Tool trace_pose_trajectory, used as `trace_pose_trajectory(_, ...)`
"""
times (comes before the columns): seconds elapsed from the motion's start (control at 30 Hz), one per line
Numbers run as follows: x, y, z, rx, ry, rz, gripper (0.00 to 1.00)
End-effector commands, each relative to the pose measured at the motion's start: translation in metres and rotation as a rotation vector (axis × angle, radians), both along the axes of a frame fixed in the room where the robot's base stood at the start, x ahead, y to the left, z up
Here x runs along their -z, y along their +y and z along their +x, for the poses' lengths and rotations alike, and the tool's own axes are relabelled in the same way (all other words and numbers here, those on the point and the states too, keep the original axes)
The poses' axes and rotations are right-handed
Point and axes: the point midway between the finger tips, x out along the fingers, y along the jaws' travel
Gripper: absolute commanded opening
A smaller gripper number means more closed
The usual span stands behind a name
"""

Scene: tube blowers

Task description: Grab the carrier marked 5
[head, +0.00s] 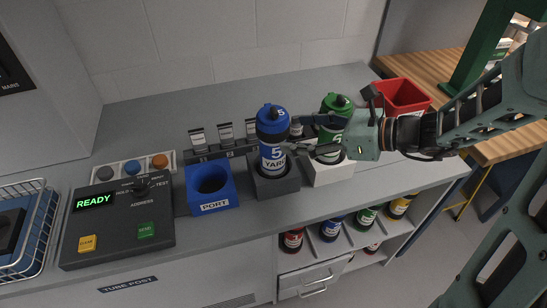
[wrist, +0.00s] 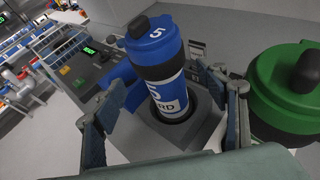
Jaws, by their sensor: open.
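A blue carrier (head: 272,139) with a black-topped cap, marked 5 and YARD, stands upright in a dark grey holder (head: 274,185). My gripper (head: 296,138) reaches in from the right, level with the carrier's body. In the wrist view the blue carrier (wrist: 154,65) stands between my two open fingers, with gaps on both sides. A green carrier (head: 334,125), also marked 5, stands in a white holder (head: 331,173) just behind the gripper's fingers and is partly hidden. Its green cap (wrist: 290,80) is close beside the right finger in the wrist view.
A blue PORT holder (head: 210,188) stands empty left of the grey holder. A control box (head: 117,220) reads READY. A wire basket (head: 25,240) is at far left and a red bin (head: 404,96) at back right.

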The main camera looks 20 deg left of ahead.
Motion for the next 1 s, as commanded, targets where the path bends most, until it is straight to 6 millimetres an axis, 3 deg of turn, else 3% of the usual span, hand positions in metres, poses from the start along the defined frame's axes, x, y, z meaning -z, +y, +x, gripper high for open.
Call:
trace_pose_trajectory(0.13,0.024,0.0,0.0,0.0,0.003,0.001,0.67)
trace_pose_trajectory(0.37,0.028,0.016,0.003,-0.002,-0.001,-0.001,0.67)
trace_pose_trajectory(0.7,0.048,0.062,0.013,-0.002,0.0,-0.001,0.67)
trace_pose_trajectory(1.0,0.05,0.068,0.015,-0.001,-0.002,-0.003,0.67)
